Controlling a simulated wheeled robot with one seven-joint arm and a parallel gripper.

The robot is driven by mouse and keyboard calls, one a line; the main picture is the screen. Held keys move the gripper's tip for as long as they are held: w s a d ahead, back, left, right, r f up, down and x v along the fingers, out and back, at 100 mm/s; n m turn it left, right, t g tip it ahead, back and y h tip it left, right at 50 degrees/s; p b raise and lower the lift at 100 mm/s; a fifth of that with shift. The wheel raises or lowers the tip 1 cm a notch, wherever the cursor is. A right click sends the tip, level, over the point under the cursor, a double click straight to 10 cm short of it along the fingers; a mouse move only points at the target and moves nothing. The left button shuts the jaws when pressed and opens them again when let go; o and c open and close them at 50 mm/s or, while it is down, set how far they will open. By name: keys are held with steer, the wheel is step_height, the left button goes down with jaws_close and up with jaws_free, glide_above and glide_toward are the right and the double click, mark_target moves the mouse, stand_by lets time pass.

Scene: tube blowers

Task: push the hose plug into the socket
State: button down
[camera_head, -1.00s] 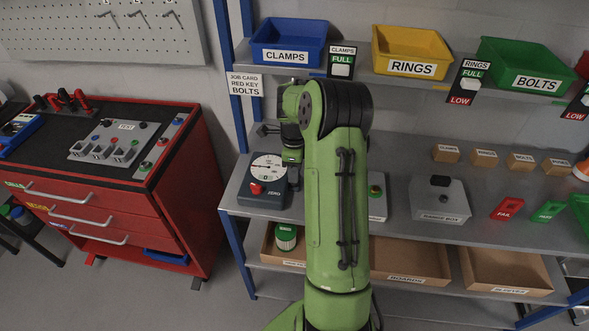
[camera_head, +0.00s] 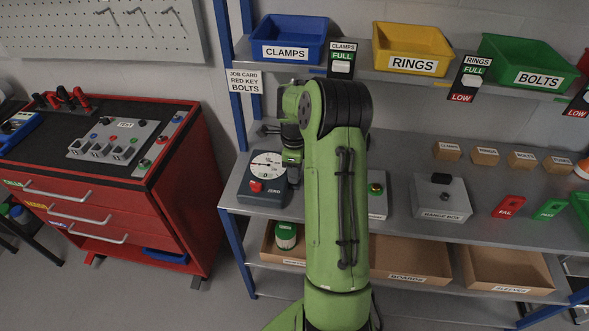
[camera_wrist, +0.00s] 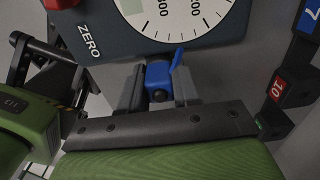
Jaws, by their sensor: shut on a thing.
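In the wrist view, my gripper (camera_wrist: 158,88) is shut on a small blue plug (camera_wrist: 157,92), with one grey finger on each side. The plug has a blocky body with a dark round part facing the camera and a blue piece sticking up at its upper right. It sits just below the lower edge of the dark gauge box (camera_wrist: 95,28), marked ZERO. I cannot tell whether it touches the box. No hose and no socket opening can be made out there.
The grey range box (camera_head: 425,205) stands right of my arm on the middle shelf (camera_head: 400,227). Red and green tags (camera_head: 509,207) lie further right. Dark blocks numbered 10 (camera_wrist: 283,88) and 7 are at the wrist view's right. A red cabinet (camera_head: 190,200) stands left.

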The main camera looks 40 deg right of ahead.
steer(key=shift+f, duration=0.25)
steer(key=c, duration=0.7)
jaws_free()
steer(key=shift+c, duration=0.2)
step_height(320, 180, up, 16)
steer(key=p, duration=0.4)
steer(key=shift+f, duration=0.1)
